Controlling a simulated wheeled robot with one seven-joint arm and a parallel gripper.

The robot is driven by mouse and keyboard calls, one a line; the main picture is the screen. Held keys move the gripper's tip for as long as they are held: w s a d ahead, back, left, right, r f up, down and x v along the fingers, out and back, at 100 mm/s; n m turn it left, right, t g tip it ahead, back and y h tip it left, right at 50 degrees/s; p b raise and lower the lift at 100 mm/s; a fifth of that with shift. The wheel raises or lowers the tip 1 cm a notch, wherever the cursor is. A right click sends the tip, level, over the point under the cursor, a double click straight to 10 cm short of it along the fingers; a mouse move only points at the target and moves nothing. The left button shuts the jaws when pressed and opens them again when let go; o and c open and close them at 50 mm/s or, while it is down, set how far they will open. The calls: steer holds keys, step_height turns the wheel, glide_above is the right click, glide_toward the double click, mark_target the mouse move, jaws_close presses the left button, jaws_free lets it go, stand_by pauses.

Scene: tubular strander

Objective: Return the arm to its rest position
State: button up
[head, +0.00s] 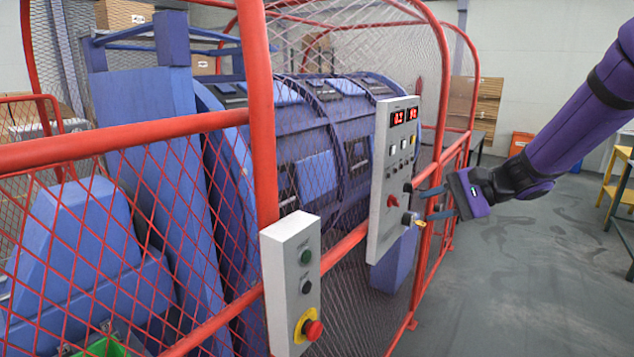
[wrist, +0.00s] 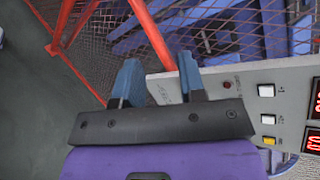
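My gripper (head: 428,205) is at the end of my purple arm, right beside the grey control panel (head: 386,160) with red digital displays. The control panel also shows in the wrist view (wrist: 232,85), to the right of the fingers. Near the fingers in the head view are a black knob and a small yellow part (head: 420,223) on the panel.
A red-framed mesh cage (head: 262,120) surrounds the blue strander (head: 320,145). A smaller grey box (head: 291,290) with a red emergency button (head: 312,329) hangs on the front rail. A yellow table (head: 620,190) stands at the right. The floor (head: 520,275) right of the cage is clear.

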steer(key=s+d+r+n+h, duration=0.2)
steer(key=s+n+h, duration=0.1)
steer(key=s, duration=0.6)
steer(key=s+d+r+n+t+h, duration=0.1)
steer(key=s+d+r+n+h, duration=0.1)
steer(key=s+h, duration=0.3)
steer(key=s+d+r+n+t+h, duration=0.1)
steer(key=s+d+r+n+h, duration=0.1)
steer(key=s, duration=1.2)
steer(key=shift+d+r+n+h, duration=0.25)
steer(key=shift+r+n+h, duration=0.4)
steer(key=shift+h, duration=0.65)
steer(key=shift+s+f, duration=0.1)
steer(key=shift+f, duration=0.05)
